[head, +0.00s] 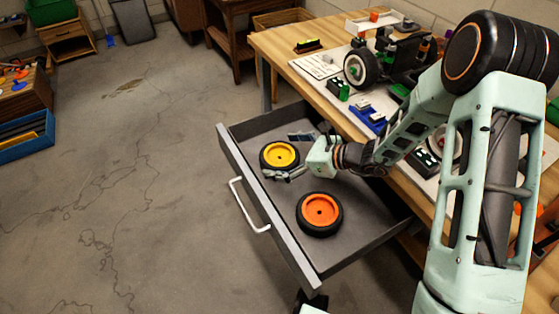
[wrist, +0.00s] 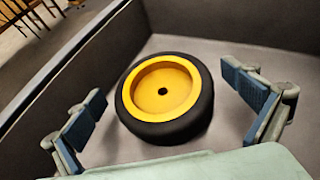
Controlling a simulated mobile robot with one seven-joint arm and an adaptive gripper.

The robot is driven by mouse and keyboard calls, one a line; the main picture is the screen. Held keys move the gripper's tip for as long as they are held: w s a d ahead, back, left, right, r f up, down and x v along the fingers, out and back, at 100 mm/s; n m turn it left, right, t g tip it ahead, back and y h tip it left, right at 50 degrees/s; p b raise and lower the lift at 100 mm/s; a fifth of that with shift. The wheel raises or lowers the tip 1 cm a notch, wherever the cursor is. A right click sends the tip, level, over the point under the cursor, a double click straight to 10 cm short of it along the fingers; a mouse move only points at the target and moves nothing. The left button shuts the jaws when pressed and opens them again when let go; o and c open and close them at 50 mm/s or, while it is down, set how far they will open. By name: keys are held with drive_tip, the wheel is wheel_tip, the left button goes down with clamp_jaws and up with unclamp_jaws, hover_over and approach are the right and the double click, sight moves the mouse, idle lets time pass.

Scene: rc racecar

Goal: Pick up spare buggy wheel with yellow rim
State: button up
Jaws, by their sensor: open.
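The wheel with the yellow rim (head: 280,155) lies flat in the open drawer, near its far-left corner. It has a black tyre and a small dark centre hole. In the wrist view the yellow-rimmed wheel (wrist: 163,92) sits between and a little beyond my open fingers, with visible space to each side. My gripper (head: 283,174) is over the drawer, at the near-right side of this wheel. In the wrist view my gripper (wrist: 165,110) shows its two blue-padded fingers spread wide and empty. I cannot tell its exact height above the drawer floor.
A wheel with an orange rim (head: 320,212) lies nearer in the same drawer (head: 362,238). A small dark item (head: 300,136) lies behind my gripper. The drawer walls rise around the wheels. The workbench (head: 275,45) holds a partly built buggy (head: 385,60) and parts.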

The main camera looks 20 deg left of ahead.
sight(271, 154)
drive_tip(key=x, duration=0.4)
drive_tip(key=shift+b, duration=0.3)
drive_tip(key=c, duration=1.4)
